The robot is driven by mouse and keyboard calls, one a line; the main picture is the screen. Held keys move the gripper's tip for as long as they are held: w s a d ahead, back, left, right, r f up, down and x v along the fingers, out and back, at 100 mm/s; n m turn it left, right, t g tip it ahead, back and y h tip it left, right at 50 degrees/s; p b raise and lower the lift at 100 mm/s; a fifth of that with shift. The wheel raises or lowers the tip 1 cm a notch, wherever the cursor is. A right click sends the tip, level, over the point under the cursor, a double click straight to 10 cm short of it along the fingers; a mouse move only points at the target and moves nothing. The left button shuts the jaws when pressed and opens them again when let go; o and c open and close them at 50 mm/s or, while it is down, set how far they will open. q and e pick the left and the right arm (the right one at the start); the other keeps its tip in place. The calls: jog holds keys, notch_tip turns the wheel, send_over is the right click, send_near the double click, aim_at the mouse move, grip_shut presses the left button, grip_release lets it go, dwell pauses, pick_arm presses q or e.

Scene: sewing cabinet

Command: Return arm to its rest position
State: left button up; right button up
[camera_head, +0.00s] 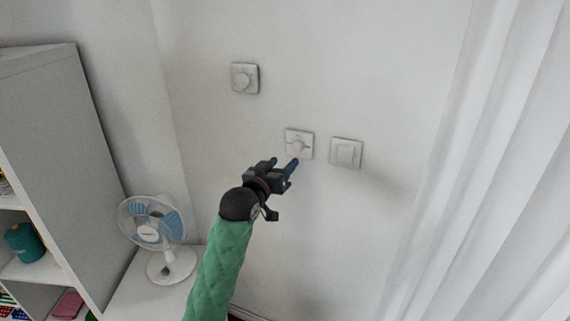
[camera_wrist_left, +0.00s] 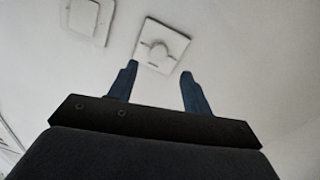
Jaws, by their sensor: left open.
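My left gripper (camera_head: 283,165) is at the end of a green-sleeved arm raised toward the white wall. It is open and empty, with its two blue-tipped fingers spread. It also shows in the left wrist view (camera_wrist_left: 157,80). A square wall plate with a round knob (camera_head: 299,144) is just beyond the fingertips. That knob plate (camera_wrist_left: 161,47) shows between and above the fingers in the left wrist view. I cannot tell whether the fingers touch it. My right gripper is not in view.
A second knob plate (camera_head: 245,78) is higher on the wall, and a flat switch (camera_head: 346,153) is to the right. A fan (camera_head: 158,233) stands on a white surface at lower left beside a shelf unit (camera_head: 62,140). White curtains (camera_head: 500,170) hang at the right.

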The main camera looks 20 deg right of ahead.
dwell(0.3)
pick_arm(q)
jog(key=s+a+f+n+g+y, duration=0.1)
jog(key=s+a+f+g+y, duration=0.35)
jog(key=f, duration=1.15)
jog(key=s+a+f+n+t, duration=0.15)
jog(key=a+f, duration=0.55)
jog(key=f, duration=1)
jog(key=s+a+f+n+g+y, duration=0.1)
jog(key=s+a+f+g+y, duration=0.35)
jog(key=f, duration=1.15)
jog(key=s+a+f+g+y, duration=0.1)
jog(key=s+a+f, duration=0.5)
jog(key=s+f, duration=0.4)
jog(key=s+a+f+g, duration=0.2)
jog(key=s+a+f, duration=0.5)
jog(key=s+f, duration=0.3)
jog(key=s+a+f+g+y, duration=0.1)
jog(key=s+a+f, duration=0.6)
jog(key=s+f, duration=0.4)
jog(key=s, duration=0.5)
jog(key=shift+a+g+y, duration=0.25)
jog(key=shift+g+y, duration=0.05)
jog(key=shift+g, duration=0.05)
jog(key=shift+s+n, duration=0.1)
jog(key=shift+n, duration=0.15)
